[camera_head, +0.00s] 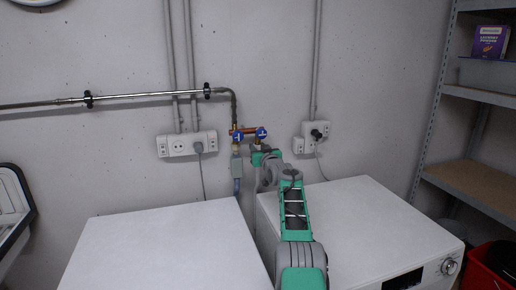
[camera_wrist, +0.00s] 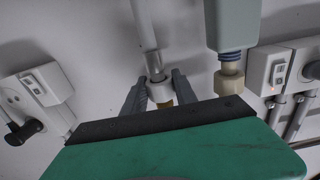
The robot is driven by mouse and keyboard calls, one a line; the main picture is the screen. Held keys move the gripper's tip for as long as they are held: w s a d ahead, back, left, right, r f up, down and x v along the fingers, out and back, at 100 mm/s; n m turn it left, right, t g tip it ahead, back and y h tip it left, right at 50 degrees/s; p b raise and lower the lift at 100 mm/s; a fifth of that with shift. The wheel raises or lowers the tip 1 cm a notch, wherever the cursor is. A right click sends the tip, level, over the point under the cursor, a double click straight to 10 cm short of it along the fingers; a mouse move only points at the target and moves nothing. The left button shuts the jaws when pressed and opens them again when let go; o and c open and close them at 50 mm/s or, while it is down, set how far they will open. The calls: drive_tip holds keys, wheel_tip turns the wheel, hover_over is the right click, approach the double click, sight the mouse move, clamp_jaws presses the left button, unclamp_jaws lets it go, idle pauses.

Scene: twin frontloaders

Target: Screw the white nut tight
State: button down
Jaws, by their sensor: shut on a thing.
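The white nut (camera_wrist: 160,91) is between the two dark fingers of my gripper (camera_wrist: 160,88) in the wrist view. My gripper is shut on it. A grey hose (camera_wrist: 145,28) runs from the nut to the top of the wrist view, and a brass fitting (camera_wrist: 165,104) shows on the nut's other side, partly cut off by my gripper's body. In the head view my gripper (camera_head: 262,153) is at the wall, just below the right blue tap (camera_head: 262,134). The nut is hidden there by my gripper.
Left of my gripper, a grey box (camera_head: 237,166) hangs under the left blue tap (camera_head: 238,136); its beige nut (camera_wrist: 229,80) is close by in the wrist view. Two white machines (camera_head: 160,245) (camera_head: 350,215) stand below. Wall sockets (camera_head: 187,144) (camera_head: 315,132) sit on both sides.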

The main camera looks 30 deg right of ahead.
drive_tip(key=shift+d+r+n+y+p, duration=0.1)
drive_tip(key=shift+r+n+y+p, duration=0.3)
drive_tip(key=shift+p, duration=0.7)
drive_tip(key=y+p, duration=0.1)
drive_tip(key=p, duration=0.2)
drive_tip(key=shift+f+n+t+y, duration=0.1)
drive_tip(key=shift+n+t+y, duration=0.2)
drive_tip(key=shift+n+y, duration=0.1)
drive_tip(key=shift+p, duration=0.45)
drive_tip(key=shift+w+n+y+p, duration=0.1)
drive_tip(key=shift+n+y+p, duration=0.25)
drive_tip(key=shift+p, duration=0.6)
drive_tip(key=shift+y+p, duration=0.35)
drive_tip(key=shift+p, duration=0.55)
